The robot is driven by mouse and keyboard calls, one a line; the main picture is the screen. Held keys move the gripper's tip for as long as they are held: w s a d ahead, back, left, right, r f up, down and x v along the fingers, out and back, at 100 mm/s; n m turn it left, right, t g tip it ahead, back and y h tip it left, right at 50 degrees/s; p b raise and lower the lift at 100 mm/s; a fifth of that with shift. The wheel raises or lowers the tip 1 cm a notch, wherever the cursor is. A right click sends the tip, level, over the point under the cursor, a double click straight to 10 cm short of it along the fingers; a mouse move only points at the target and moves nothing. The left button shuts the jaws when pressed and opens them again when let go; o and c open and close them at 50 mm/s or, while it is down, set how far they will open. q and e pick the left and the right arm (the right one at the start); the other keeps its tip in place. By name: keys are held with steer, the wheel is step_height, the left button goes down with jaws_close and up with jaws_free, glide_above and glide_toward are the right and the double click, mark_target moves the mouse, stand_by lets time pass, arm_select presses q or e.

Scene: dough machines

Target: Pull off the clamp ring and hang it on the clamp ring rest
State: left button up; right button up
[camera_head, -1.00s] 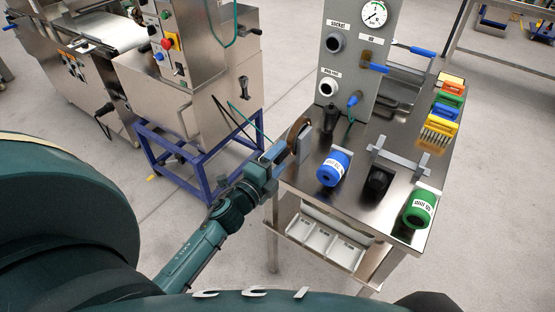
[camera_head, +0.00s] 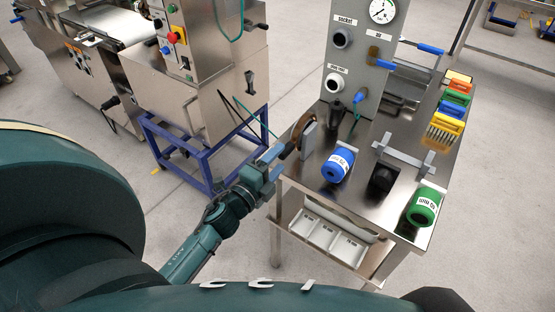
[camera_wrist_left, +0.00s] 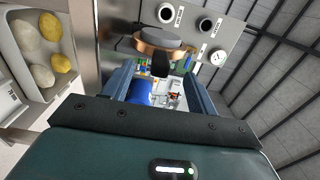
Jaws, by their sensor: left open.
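The clamp ring, which looks like a copper-brown ring (camera_head: 301,130) with a dark handle, is at a grey upright block (camera_head: 308,142) on the left edge of the steel table. In the left wrist view the copper ring (camera_wrist_left: 152,47) surrounds a grey disc, and its dark handle (camera_wrist_left: 160,66) points toward me. My left gripper (camera_head: 277,160) is open just left of the ring. Its two fingers (camera_wrist_left: 156,84) stand apart on either side of the handle's line; contact is not clear. Which part is the clamp ring rest I cannot tell. My right gripper is out of view.
A grey panel (camera_head: 358,60) with sockets and a gauge stands behind. A steel machine (camera_head: 215,90) is left.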

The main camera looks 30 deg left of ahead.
arm_select(q)
steer(key=shift+s, duration=0.65)
steer(key=shift+s, duration=0.15)
steer(key=shift+s, duration=0.15)
steer(key=s+a+b, duration=0.1)
steer(key=s+b, duration=0.1)
steer(key=s, duration=1)
steer(key=shift+s+b, duration=0.3)
steer(key=shift+s, duration=0.1)
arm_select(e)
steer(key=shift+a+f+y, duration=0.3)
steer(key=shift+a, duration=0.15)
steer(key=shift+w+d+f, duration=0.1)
